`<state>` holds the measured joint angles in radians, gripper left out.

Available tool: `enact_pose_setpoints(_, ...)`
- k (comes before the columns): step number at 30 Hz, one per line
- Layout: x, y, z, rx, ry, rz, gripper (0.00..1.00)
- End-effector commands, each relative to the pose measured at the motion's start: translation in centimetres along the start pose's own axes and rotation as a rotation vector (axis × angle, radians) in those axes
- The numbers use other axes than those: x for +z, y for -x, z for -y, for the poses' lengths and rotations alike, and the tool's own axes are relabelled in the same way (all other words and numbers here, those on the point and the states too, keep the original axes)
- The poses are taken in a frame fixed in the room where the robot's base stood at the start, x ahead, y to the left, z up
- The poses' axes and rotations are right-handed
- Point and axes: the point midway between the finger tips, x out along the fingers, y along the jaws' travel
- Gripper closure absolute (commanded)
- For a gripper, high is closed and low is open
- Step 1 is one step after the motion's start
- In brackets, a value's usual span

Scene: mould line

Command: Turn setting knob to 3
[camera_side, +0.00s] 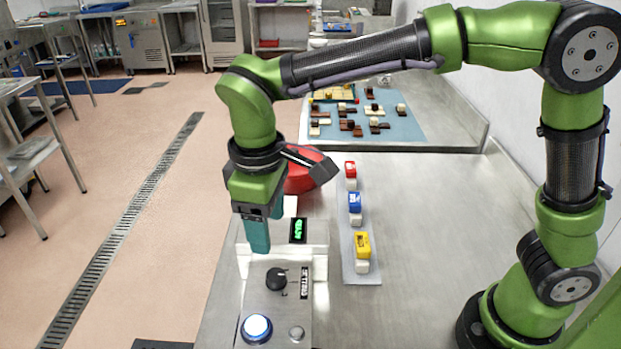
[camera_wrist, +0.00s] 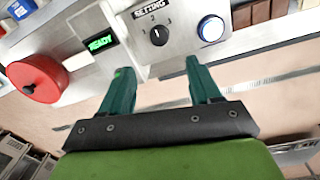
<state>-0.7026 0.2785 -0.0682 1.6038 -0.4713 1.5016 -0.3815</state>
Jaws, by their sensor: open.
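The setting knob (camera_side: 276,279) is a round black dial on the grey control panel (camera_side: 262,300), beside a black "SETTING" label (camera_side: 291,289). In the wrist view the knob (camera_wrist: 159,36) shows a white pointer line and small numerals around it; I cannot tell for sure which number it points at. My gripper (camera_side: 262,240) has teal fingers and hangs above and behind the knob in the side view, not touching it. In the wrist view the two fingers (camera_wrist: 158,75) are apart with nothing between them, and the knob lies beyond their tips.
A green "READY" display (camera_side: 298,230) and a red round part (camera_side: 306,171) stand behind. Red, blue and yellow blocks (camera_side: 362,244) line a strip at the right.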

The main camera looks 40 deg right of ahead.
Motion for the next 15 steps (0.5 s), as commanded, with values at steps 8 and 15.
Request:
enact_pose_setpoints(8, 0.1, -6.3, 0.0, 0.0, -0.002, 0.005, 0.37)
enact_pose_setpoints(15, 0.1, -10.4, 0.0, 0.0, -0.003, 0.002, 0.37)
